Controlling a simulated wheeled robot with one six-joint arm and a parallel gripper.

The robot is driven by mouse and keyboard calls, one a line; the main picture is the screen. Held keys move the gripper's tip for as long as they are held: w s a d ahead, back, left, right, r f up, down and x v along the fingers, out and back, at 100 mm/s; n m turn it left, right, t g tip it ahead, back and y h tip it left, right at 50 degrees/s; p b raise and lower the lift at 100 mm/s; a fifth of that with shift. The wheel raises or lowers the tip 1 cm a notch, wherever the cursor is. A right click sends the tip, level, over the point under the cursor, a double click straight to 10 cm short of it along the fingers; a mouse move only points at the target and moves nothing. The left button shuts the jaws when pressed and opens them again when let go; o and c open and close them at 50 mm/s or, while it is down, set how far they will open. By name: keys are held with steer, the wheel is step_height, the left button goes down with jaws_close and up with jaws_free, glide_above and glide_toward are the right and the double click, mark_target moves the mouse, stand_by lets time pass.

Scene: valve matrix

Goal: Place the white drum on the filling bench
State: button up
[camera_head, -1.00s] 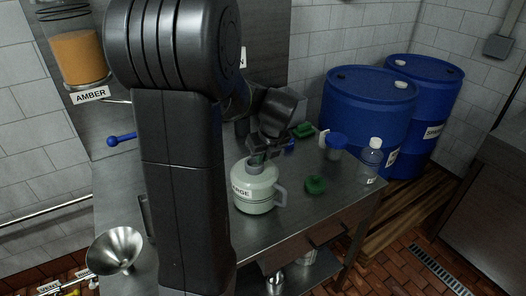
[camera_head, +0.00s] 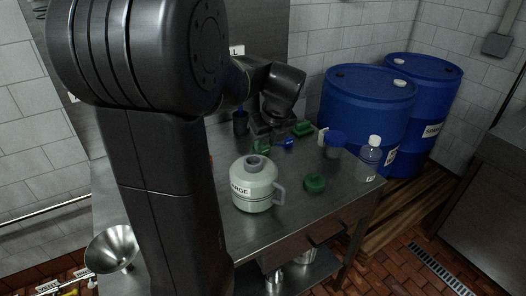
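The white drum (camera_head: 257,186) is a squat, pale jug with a grey neck, a grey side handle and a label ending in "ARGE". It stands upright on the steel bench (camera_head: 250,238). My gripper (camera_head: 268,142) is above the bench beyond the drum, apart from its neck. The fingers are dark and small, and I cannot tell whether they are open or shut. A small green patch (camera_head: 262,146) shows at the fingertips; I cannot tell whether it is held. My arm hides much of the bench's left part.
A green cap-like piece (camera_head: 315,183) lies right of the drum. Small green (camera_head: 302,128) and blue (camera_head: 284,143) pieces lie behind. Blue barrels (camera_head: 368,108) stand beyond. A metal funnel (camera_head: 112,249) is at lower left.

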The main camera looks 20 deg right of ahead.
steer(key=shift+v, duration=2.7)
